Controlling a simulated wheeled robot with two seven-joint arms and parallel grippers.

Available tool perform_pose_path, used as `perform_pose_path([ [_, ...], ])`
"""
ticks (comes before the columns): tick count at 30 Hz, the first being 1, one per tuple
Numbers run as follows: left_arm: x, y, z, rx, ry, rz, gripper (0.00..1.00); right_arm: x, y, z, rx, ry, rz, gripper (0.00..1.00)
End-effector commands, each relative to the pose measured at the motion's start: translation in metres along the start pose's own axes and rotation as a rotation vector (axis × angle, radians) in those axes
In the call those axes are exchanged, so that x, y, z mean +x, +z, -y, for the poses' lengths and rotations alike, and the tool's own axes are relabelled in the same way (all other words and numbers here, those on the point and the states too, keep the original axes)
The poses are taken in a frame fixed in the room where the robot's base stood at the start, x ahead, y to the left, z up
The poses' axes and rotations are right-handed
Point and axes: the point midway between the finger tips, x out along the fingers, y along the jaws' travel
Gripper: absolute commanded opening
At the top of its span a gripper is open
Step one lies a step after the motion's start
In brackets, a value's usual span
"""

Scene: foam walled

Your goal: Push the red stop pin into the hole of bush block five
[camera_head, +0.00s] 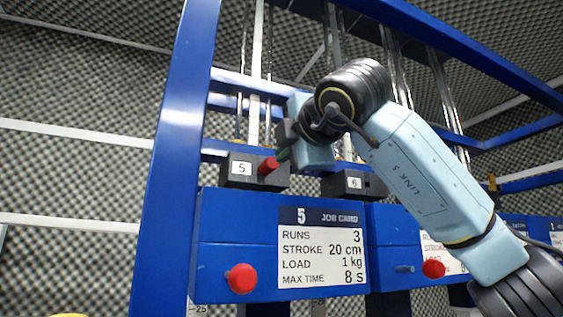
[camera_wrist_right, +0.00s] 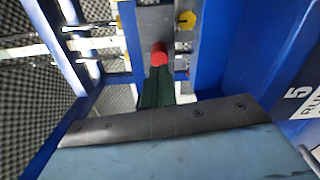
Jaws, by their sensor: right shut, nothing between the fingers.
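Bush block five (camera_head: 237,174) is a dark block with a white "5" label, in the head view above the job card box. The red stop pin (camera_head: 268,166) sticks out at its right side; its hole is hidden. My right gripper (camera_head: 284,155) is shut and empty, its green fingertips at the pin's right, outer end. In the right wrist view the closed fingers (camera_wrist_right: 157,88) point at the red pin (camera_wrist_right: 159,54), which covers their tips' far side. I cannot tell whether they touch it. My left gripper is in neither view.
The blue box with job card 5 (camera_head: 322,246) stands below, with a red knob (camera_head: 242,279) on its front. Bush block six (camera_head: 350,185) is just right of and below my gripper. A blue frame post (camera_head: 176,150) rises at left. Foam walls lie behind.

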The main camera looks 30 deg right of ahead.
Motion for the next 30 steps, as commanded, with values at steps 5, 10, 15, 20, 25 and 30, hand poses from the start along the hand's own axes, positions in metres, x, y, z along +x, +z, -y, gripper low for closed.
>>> perform_pose_path([
  [5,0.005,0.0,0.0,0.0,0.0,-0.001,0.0,-0.011,-0.001,0.0,0.0,0.002,-0.001,0.0],
  [10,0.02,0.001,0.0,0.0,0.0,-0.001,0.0,-0.042,-0.001,0.002,0.0,0.005,-0.001,0.0],
  [15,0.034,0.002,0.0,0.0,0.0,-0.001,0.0,-0.081,-0.001,0.002,-0.001,0.005,0.0,0.0],
  [20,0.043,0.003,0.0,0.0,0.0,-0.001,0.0,-0.111,-0.001,0.002,-0.001,0.003,-0.001,0.0],
  [25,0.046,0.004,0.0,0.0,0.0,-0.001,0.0,-0.129,0.0,0.0,0.0,0.001,0.0,0.0],
  [30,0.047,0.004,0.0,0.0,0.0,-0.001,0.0,-0.133,0.0,0.0,0.0,0.0,0.0,0.0],
])
